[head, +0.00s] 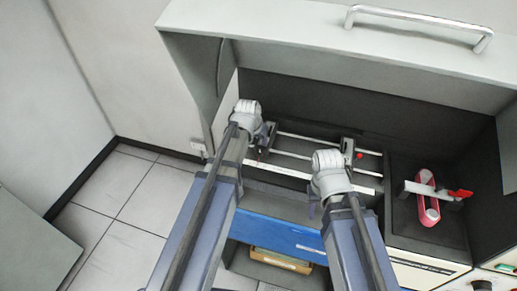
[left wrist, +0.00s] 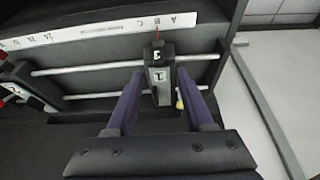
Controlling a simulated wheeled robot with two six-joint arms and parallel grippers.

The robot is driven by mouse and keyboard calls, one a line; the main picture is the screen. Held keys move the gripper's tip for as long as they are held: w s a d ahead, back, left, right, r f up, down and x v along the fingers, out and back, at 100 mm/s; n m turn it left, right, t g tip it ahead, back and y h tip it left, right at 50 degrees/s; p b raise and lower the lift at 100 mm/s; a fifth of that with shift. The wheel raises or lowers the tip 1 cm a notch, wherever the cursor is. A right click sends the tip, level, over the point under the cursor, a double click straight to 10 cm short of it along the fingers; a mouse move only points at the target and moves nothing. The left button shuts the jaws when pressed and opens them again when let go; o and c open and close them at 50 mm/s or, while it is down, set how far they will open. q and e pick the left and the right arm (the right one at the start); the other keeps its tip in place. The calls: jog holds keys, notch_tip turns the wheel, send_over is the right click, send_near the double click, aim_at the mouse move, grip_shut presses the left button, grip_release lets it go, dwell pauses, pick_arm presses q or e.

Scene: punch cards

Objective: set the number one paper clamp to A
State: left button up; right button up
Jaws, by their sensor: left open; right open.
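The number one paper clamp (left wrist: 160,82) is a dark block with a white "1" label, on two metal rails near their right end in the left wrist view. Its thin red pointer (left wrist: 157,36) stands at about B on the white letter scale (left wrist: 110,30), where A is to the right of B. My left gripper (left wrist: 158,100) is open, one finger on each side of the clamp; whether they touch it I cannot tell. In the head view my left gripper (head: 262,137) is at the rails' left end and partly hides the clamp. My right gripper (head: 313,205) is open, in front of the rails.
Another clamp with a red knob (head: 353,152) sits further right on the rails. A red and white device (head: 427,198) with a red lever stands at the right. A raised lid with a metal handle (head: 420,22) is above. A blue panel (head: 285,237) is in front.

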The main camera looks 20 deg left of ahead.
aim_at(259, 146)
pick_arm(q)
jog(key=b+x, duration=0.3)
jog(key=x, duration=0.1)
jog(key=shift+f, duration=0.3)
grip_shut()
dwell(1.2)
